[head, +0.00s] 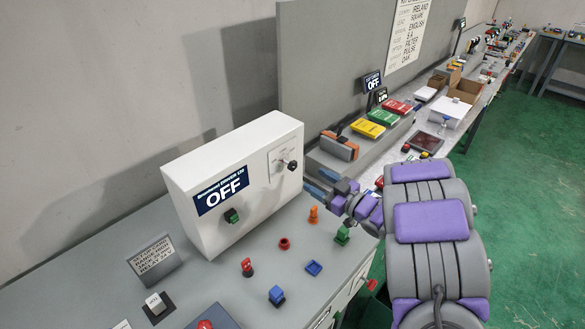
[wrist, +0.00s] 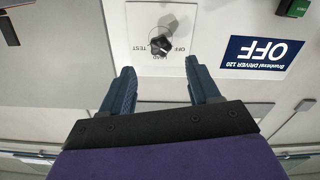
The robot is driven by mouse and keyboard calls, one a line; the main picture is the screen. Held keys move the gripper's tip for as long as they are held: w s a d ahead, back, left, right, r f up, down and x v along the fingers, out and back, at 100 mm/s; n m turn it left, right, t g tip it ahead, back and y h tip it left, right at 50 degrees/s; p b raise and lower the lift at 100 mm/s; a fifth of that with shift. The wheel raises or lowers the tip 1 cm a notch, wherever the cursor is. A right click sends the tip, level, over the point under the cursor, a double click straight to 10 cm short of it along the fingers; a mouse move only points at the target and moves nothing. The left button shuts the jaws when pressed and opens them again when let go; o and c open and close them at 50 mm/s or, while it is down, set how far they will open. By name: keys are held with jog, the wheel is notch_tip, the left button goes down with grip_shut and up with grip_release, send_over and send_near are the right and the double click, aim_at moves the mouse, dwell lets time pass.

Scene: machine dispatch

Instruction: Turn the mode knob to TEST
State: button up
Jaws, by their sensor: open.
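The mode knob (head: 291,165) is a small dark knob on a white plate on the front of the white machine box (head: 184,213). In the wrist view, which is upside down, the knob (wrist: 161,43) has small labels around it, TEST among them. Its exact setting is hard to read. A blue sign (head: 221,190) on the box reads OFF. My gripper (wrist: 158,68) is open, with its two blue fingers apart and nothing between them. The knob shows just beyond the fingertips, roughly between them, apart from both. In the head view my gripper (head: 318,184) is right of the knob.
Several small coloured parts stand on the grey bench, including an orange piece (head: 314,214), a red ring (head: 284,243) and a green piece (head: 342,236). A tilted label stand (head: 152,260) is at the left.

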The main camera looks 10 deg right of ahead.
aim_at(295, 167)
jog(key=b+x, duration=0.1)
jog(key=x, duration=0.9)
jog(key=shift+w+a, duration=0.2)
jog(key=shift+w, duration=0.1)
jog(key=c, duration=1)
